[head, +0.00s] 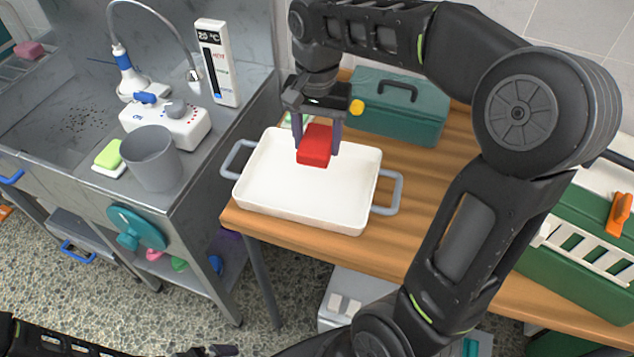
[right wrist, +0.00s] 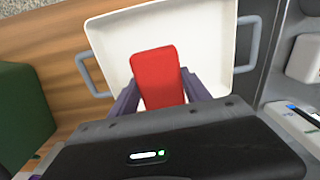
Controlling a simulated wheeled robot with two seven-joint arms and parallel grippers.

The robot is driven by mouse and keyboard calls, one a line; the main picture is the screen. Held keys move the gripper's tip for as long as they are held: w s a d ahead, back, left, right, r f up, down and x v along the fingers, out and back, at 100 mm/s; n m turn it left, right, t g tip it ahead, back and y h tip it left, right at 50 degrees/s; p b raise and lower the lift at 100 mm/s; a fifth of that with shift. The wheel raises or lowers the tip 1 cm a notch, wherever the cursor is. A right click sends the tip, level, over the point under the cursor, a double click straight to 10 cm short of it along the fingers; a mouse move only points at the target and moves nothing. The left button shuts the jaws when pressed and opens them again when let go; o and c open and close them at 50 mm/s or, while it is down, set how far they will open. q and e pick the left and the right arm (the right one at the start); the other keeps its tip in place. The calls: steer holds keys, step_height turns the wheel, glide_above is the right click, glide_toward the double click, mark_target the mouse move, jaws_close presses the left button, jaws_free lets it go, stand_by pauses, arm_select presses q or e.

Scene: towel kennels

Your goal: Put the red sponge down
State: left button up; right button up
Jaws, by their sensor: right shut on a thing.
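The red sponge (head: 314,146) is a small red block. My right gripper (head: 317,149) is shut on it, with one finger on each side. The sponge is over the far part of a white tray (head: 290,196) with grey handles on the wooden table. I cannot tell whether it touches the tray floor. In the right wrist view the sponge (right wrist: 158,76) sits between the fingers with the white tray (right wrist: 115,40) behind it. My left gripper (head: 222,350) is only partly in view at the bottom edge, and its jaws cannot be made out.
A teal toolbox (head: 398,108) stands behind the tray. A grey cup (head: 152,160), a yellow-green sponge (head: 108,155) and a white box with a faucet (head: 165,122) are on the steel sink unit at left. A green crate (head: 590,245) is at right. The tray is otherwise empty.

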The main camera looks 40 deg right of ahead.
steer(key=shift+m, duration=0.5)
steer(key=shift+f, duration=0.2)
glide_above(317, 183)
steer(key=shift+f, duration=3)
steer(key=shift+f, duration=0.1)
step_height(317, 183, down, 3)
steer(key=shift+p, duration=0.3)
steer(key=shift+f, duration=0.25)
